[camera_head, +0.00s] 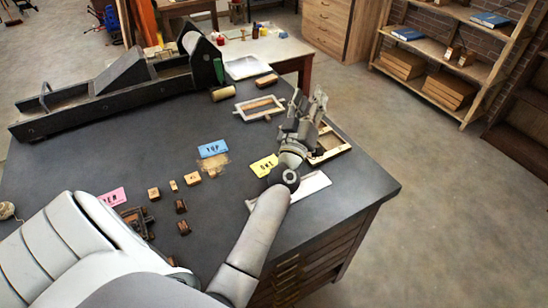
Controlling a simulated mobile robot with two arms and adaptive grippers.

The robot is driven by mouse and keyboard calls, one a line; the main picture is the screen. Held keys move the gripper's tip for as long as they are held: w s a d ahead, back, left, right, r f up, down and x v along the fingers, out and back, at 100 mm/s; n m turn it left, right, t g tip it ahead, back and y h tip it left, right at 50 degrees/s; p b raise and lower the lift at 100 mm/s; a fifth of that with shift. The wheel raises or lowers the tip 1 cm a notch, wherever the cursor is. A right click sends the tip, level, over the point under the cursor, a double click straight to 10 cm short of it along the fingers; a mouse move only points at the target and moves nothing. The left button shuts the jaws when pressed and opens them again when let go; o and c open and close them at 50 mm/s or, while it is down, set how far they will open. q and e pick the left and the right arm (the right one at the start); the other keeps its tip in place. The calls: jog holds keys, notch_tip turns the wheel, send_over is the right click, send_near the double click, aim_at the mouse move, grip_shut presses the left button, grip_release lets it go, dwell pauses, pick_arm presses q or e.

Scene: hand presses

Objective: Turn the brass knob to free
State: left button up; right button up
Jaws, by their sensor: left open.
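My left gripper (308,108) is open, over the right part of the dark workbench. It hangs above or beside a wooden frame (331,151) that it partly hides. I cannot make out a brass knob; it may be hidden behind the gripper or too small to tell. A long dark hand press (118,87) lies across the back left of the bench, with a pale roller at its right end.
The dark workbench (130,150) carries a pink card (112,197), a blue card (213,148), a yellow card (264,165) and several small wooden blocks. Another wooden frame (259,108) lies behind the gripper. Shelves (440,50) stand at the back right, with clear floor before them.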

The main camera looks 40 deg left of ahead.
pick_arm(q)
jog(key=s+d+f+m+g+h, duration=0.4)
jog(key=s+d+f+m+h, duration=0.15)
jog(key=d+f, duration=0.25)
jog(key=s+d+f+m+g+h, duration=0.3)
jog(key=s+d+f+m+h, duration=0.15)
jog(key=d+f+h, duration=0.35)
jog(key=s+a+f+m+g+y, duration=0.1)
jog(key=s+f+g+y, duration=0.25)
jog(key=s+f, duration=0.45)
jog(key=s+a+f+m+g+y, duration=0.15)
jog(key=s+f+g, duration=0.35)
jog(key=s, duration=0.6)
jog(key=s+f+g+b, duration=0.1)
jog(key=s+f+b, duration=0.2)
jog(key=f, duration=0.7)
jog(key=shift+n+g+y, duration=0.35)
jog(key=shift+n, duration=0.1)
jog(key=shift+d, duration=0.1)
